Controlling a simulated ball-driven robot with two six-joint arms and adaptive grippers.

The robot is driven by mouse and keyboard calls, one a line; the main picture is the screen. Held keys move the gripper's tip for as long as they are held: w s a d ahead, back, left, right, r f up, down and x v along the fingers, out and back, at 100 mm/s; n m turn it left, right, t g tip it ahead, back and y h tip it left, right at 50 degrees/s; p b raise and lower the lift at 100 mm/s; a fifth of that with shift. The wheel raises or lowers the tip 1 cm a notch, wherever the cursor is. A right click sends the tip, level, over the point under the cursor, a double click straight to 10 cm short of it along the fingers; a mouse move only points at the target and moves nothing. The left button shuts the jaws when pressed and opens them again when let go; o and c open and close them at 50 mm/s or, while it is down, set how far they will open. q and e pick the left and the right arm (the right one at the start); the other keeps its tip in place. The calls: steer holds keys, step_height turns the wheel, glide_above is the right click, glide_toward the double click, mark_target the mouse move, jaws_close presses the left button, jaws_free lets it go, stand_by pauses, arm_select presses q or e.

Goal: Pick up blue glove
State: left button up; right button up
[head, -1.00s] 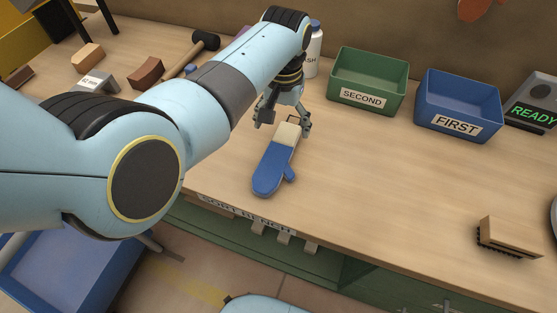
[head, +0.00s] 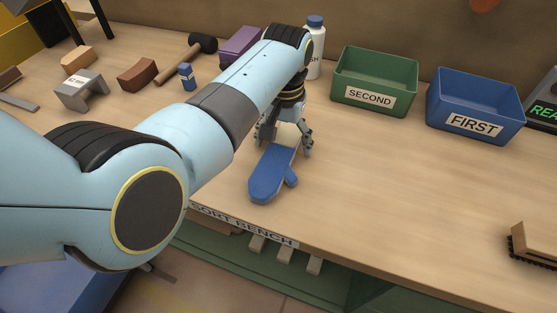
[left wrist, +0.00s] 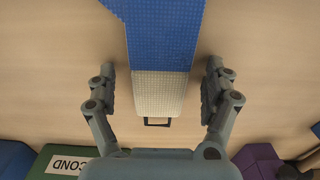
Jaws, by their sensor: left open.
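The blue glove (head: 268,173) lies flat on the bench, with its cream cuff (head: 287,133) toward the back. In the left wrist view the blue part (left wrist: 163,35) runs up out of the picture and the cream cuff (left wrist: 158,93) ends in a small dark loop. My left gripper (head: 285,146) is over the cuff end. In the left wrist view its open fingers (left wrist: 160,92) stand on either side of the cuff, with a gap to each side. My right gripper is not in view.
A green SECOND bin (head: 374,82) and a blue FIRST bin (head: 475,106) stand at the back right. A white bottle (head: 314,50) stands behind the gripper. A brush (head: 535,245) lies at the right. The bench between glove and brush is clear.

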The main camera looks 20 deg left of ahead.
arm_select(q)
steer(key=c, duration=1.3)
steer(key=shift+r, duration=0.1)
